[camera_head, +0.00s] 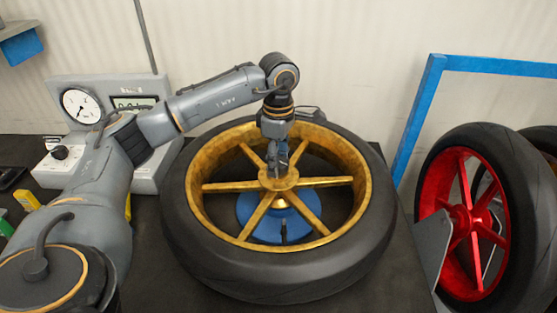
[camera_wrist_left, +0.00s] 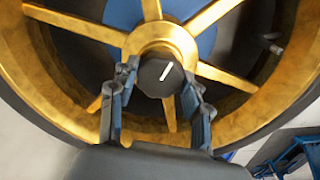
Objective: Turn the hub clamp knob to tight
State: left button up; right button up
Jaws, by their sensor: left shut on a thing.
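The hub clamp knob (camera_wrist_left: 160,77) is black and faceted with a white pointer line, at the centre of the gold wheel hub (camera_wrist_left: 158,45). My left gripper (camera_wrist_left: 159,84) points down over the hub and is shut on the knob, one finger on each side. In the wrist view the white line slants up to the right. In the head view the left gripper (camera_head: 277,170) covers the knob. The gold-rimmed wheel (camera_head: 195,240) lies flat on a blue round stand (camera_head: 262,225). My right gripper is not in view.
A grey tester (camera_head: 155,150) with a dial gauge (camera_head: 82,106) and display stands at the back left. A red-rimmed wheel (camera_head: 470,215) stands upright at the right beside a blue frame (camera_head: 408,130). Small yellow and green items (camera_head: 27,200) lie at the left.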

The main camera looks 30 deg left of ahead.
pick_arm(q)
jog(key=shift+r, duration=0.1)
jog(key=o, duration=1.2)
jog(key=shift+c, duration=0.2)
notch_tip(320, 180, up, 12)
